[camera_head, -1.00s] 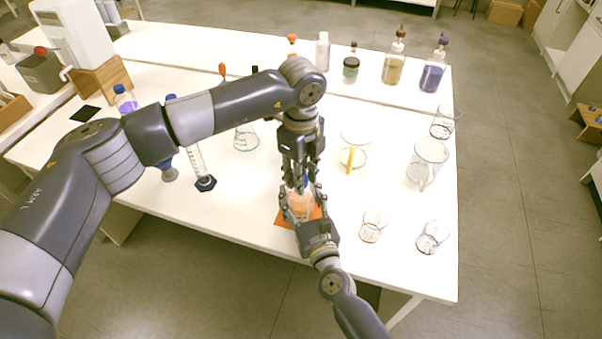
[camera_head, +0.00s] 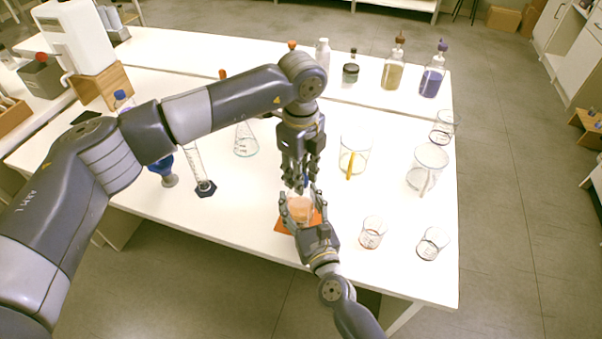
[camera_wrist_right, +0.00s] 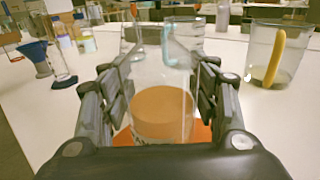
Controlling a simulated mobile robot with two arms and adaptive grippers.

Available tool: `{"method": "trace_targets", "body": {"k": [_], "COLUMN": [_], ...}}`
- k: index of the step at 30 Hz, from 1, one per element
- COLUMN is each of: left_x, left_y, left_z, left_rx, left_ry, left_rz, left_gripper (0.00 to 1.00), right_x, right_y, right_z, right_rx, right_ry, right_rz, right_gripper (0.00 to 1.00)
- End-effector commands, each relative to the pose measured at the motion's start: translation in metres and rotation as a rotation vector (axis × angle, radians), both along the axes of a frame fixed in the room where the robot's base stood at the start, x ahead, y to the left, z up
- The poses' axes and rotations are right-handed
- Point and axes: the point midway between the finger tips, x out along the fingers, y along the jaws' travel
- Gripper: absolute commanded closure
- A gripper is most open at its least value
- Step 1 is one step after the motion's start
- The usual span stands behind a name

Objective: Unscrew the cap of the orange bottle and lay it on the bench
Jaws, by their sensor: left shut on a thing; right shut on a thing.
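The clear bottle with orange liquid (camera_head: 300,211) stands upright on an orange mat (camera_head: 283,226) near the bench's front edge. It fills the middle of the right wrist view (camera_wrist_right: 163,112). My right gripper (camera_head: 301,198) is shut around the bottle, one finger on each side. My left gripper (camera_head: 304,185) points down above the bottle and is shut on the blue cap (camera_head: 306,182), which is mostly hidden by the fingers. In the right wrist view no cap or left finger shows at the bottle's neck.
Beakers (camera_head: 372,233) (camera_head: 433,243) and a larger beaker with a yellow rod (camera_head: 355,155) stand to the right. A graduated cylinder (camera_head: 204,187) and a flask (camera_head: 246,140) stand left. Bare white bench (camera_head: 245,205) lies left of the mat.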

Motion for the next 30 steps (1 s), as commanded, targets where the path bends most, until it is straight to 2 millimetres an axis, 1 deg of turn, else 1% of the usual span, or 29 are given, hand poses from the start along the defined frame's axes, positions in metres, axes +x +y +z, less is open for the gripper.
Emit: {"method": "trace_targets", "body": {"k": [4, 11, 13, 18, 19, 20, 21, 22, 30], "left_x": [0.001, 0.001, 0.0, 0.0, 0.0, 0.0, 0.0, 0.0, 0.0], "left_y": [0.0, 0.0, 0.0, 0.0, 0.0, 0.0, 0.0, 0.0, 0.0], "left_z": [0.009, 0.037, 0.04, 0.04, 0.04, 0.04, 0.04, 0.04, 0.04], "left_rx": [-0.001, 0.001, 0.0, 0.0, 0.0, 0.0, 0.0, 0.0, 0.0], "left_ry": [-0.002, -0.002, 0.0, 0.0, 0.0, 0.0, 0.0, 0.0, 0.0], "left_rz": [0.0, 0.0, 0.0, 0.0, 0.0, 0.0, 0.0, 0.0, 0.0], "left_gripper": [1.0, 1.0, 1.0, 1.0, 1.0, 1.0, 1.0, 1.0, 1.0], "right_x": [0.0, 0.0, 0.0, 0.0, 0.0, 0.0, 0.0, 0.0, 0.0], "right_y": [0.0, 0.0, 0.0, 0.0, 0.0, 0.0, 0.0, 0.0, 0.0], "right_z": [-0.001, -0.001, -0.001, -0.001, -0.001, -0.001, -0.001, -0.001, 0.0], "right_rx": [0.0, 0.0, 0.0, 0.0, 0.0, 0.0, 0.0, 0.0, 0.0], "right_ry": [0.001, 0.001, 0.001, 0.001, 0.001, 0.001, 0.001, 0.001, 0.001], "right_rz": [0.0, 0.0, 0.0, 0.0, 0.0, 0.0, 0.0, 0.0, 0.0], "right_gripper": [1.0, 1.0, 1.0, 1.0, 0.4, 0.33, 0.24, 0.2, 0.2]}}
